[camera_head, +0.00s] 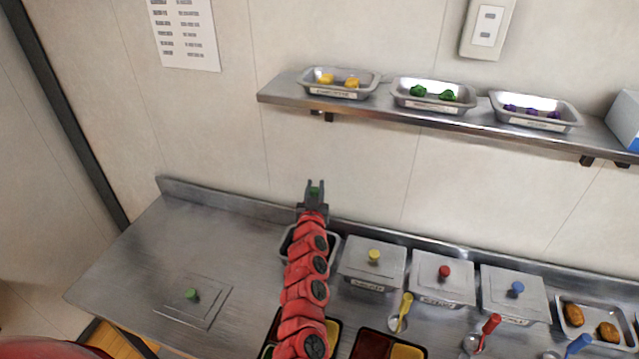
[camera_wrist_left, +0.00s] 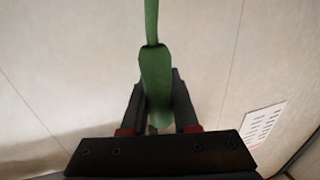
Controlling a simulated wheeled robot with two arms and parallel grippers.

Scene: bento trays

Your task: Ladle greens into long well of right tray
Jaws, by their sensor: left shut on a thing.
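My left gripper (camera_head: 315,188) is raised near the back wall, above the back edge of the counter. It is shut on the green ladle's handle, which shows in the left wrist view (camera_wrist_left: 154,70) between the fingers. The ladle's bowl is not visible. The open greens container (camera_head: 331,252) sits under my left arm, mostly hidden, so its contents cannot be seen. The right tray (camera_head: 391,345) has dark red and yellow wells and is cut off by the frame's bottom edge. My right gripper is not in view.
A lid with a green knob (camera_head: 191,294) lies on the counter at left. Lidded containers with yellow (camera_head: 374,256), red (camera_head: 445,271) and blue (camera_head: 517,288) knobs stand at right, with spoons in front. Another tray (camera_head: 338,322) is partly under my arm. A wall shelf (camera_head: 380,103) holds pans.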

